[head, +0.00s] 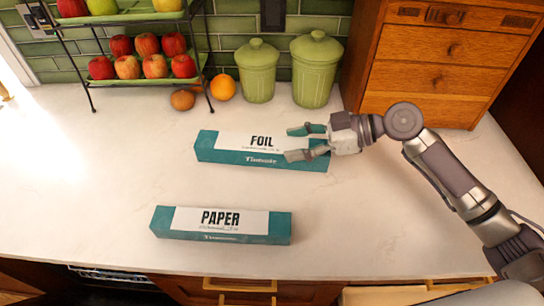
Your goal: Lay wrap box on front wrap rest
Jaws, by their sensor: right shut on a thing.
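A teal and white box marked FOIL (225,148) is at the middle of the counter, its long side running left to right. My right gripper (296,144) reaches in from the right and is shut on this box near its right end. I cannot tell whether the box touches the counter or is slightly raised. A second teal and white box marked PAPER (220,225) lies nearer the counter's front edge, apart from the gripper. No separate wrap rest can be made out. My left gripper is not in view.
A wooden drawer cabinet (430,55) is at the back right. The left counter is clear.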

